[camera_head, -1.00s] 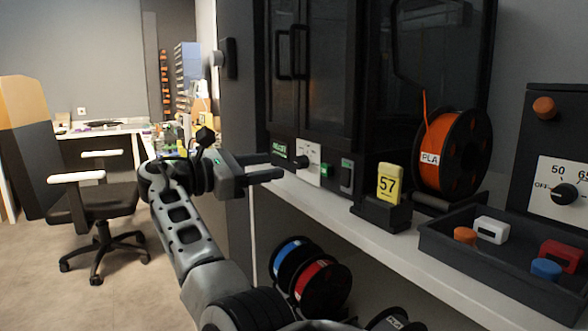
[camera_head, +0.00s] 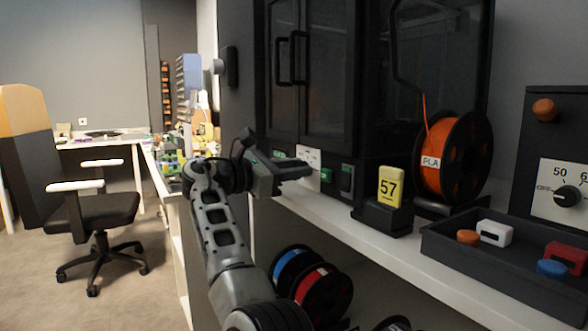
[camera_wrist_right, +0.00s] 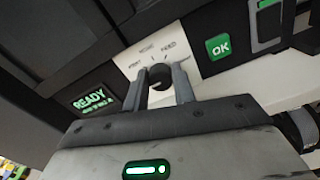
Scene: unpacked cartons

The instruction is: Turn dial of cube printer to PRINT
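The cube printer is the black cabinet (camera_head: 310,75) with glass doors in the head view. Its white dial plate is mostly behind my right gripper (camera_head: 304,172) there. In the right wrist view the black dial (camera_wrist_right: 159,76) stands between the fingertips of my right gripper (camera_wrist_right: 160,84). The fingers are apart, one on each side of the dial; whether they touch it I cannot tell. The dial plate (camera_wrist_right: 212,82) carries small labels, one reading FEED and one at the left seemingly PRINT. The dial's pointer direction is unclear. My left gripper is not in view.
A green READY display (camera_wrist_right: 90,101) and a green OK button (camera_wrist_right: 219,46) flank the dial.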

